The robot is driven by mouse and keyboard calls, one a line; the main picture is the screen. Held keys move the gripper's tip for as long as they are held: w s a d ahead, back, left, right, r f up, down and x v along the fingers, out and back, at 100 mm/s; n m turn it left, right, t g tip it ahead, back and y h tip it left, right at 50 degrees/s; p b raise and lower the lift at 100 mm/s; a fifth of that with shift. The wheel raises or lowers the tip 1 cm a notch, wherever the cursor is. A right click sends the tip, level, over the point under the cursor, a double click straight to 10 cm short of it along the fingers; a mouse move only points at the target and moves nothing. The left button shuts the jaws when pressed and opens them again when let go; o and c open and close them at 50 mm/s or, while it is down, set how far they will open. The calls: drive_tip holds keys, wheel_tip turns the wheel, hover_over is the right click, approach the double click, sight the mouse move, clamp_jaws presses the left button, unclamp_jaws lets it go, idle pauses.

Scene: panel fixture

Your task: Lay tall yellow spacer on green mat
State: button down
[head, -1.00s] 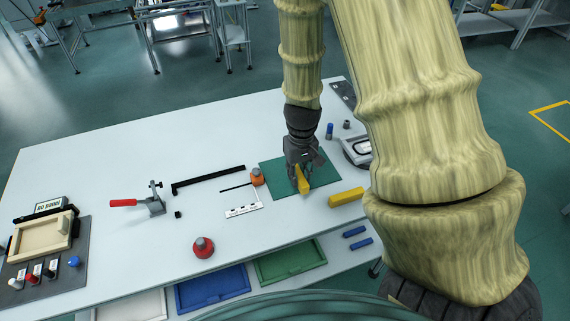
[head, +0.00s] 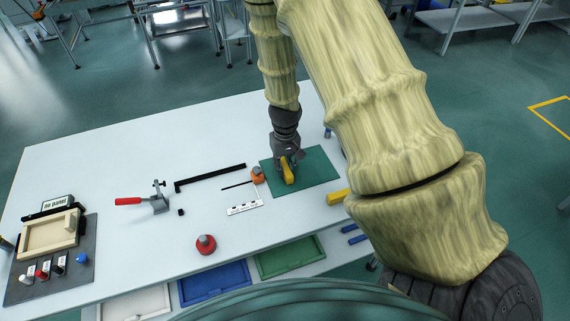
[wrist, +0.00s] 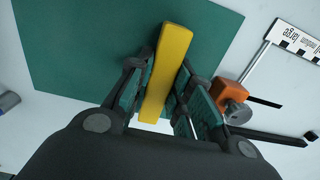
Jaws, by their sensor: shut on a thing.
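A yellow spacer (head: 288,174) is held in my gripper (head: 284,162) over the left part of the green mat (head: 318,165). In the wrist view the spacer (wrist: 166,72) lies lengthwise between the two fingers of my gripper (wrist: 160,88), its far end over the mat (wrist: 100,40). I cannot tell whether its underside touches the mat. A second yellow block (head: 337,197) lies on the table right of the mat, partly hidden by my arm.
An orange piece with a grey knob (head: 258,174) stands at the mat's left edge. A white marked scale (head: 244,207) and a red knobbed piece (head: 205,245) lie nearer. A black bar (head: 210,177) lies left. The mat's right side is clear.

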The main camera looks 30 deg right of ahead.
sight(285, 166)
drive_tip(key=shift+a+f, duration=0.1)
drive_tip(key=c, duration=1.3)
unclamp_jaws()
wheel_tip(285, 166, up, 12)
drive_tip(key=shift+r+b, duration=0.1)
drive_tip(key=shift+b, duration=0.75)
